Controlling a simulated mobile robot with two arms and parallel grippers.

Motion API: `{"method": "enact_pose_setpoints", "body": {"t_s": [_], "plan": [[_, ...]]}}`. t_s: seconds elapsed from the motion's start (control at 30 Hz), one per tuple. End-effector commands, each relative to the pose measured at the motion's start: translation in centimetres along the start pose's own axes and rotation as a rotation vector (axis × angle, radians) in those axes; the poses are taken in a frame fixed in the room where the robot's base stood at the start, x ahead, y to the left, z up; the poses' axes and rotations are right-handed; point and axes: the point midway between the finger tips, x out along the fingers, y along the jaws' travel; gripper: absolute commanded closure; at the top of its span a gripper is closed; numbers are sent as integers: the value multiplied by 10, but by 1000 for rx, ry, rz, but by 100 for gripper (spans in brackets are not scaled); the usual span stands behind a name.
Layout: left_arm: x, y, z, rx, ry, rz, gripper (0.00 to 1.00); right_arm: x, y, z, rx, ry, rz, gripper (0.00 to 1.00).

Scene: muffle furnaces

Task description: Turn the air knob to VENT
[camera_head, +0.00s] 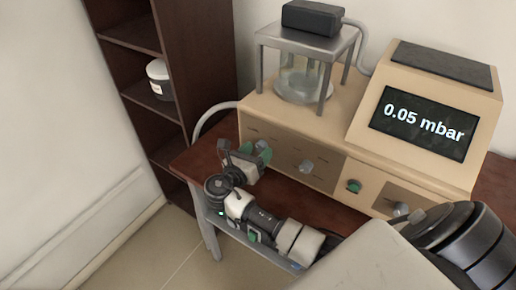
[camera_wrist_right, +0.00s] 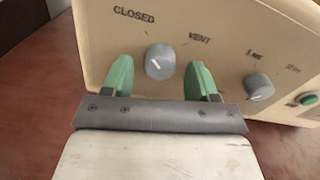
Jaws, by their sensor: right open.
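The air knob (camera_wrist_right: 160,62) is a round grey knob on the front of the beige unit, between the printed words CLOSED and VENT. Its white mark slants to the upper left, towards CLOSED. In the right wrist view my right gripper (camera_wrist_right: 161,70) is open, with one green finger on each side of the knob and a visible gap on both sides. In the head view the right gripper (camera_head: 256,154) is at the left end of the front panel and partly hides the knob (camera_head: 262,146). My left gripper is not in view.
A second grey knob (camera_wrist_right: 258,87) and a green button (camera_wrist_right: 307,99) lie to the right on the panel. The display (camera_head: 423,122) reads 0.05 mbar. A glass chamber (camera_head: 303,80) stands on top. A dark shelf (camera_head: 188,50) with a white jar (camera_head: 159,79) is at left.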

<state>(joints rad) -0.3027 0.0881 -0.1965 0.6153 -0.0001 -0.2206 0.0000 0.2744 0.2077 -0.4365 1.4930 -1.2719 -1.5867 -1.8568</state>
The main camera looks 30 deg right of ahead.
Motion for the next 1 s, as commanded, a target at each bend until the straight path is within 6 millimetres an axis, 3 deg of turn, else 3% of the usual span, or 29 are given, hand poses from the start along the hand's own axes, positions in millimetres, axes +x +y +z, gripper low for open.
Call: {"method": "enact_pose_setpoints", "body": {"t_s": [0.13,0.37,0.7,1.0], "plan": [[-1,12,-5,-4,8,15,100,8,0,0,1,-1,-1,41],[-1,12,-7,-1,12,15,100,8,0,0,1,0,0,41],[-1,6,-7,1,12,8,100,8,0,0,1,0,0,90],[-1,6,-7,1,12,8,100,7,0,0,36,1,0,90]]}}
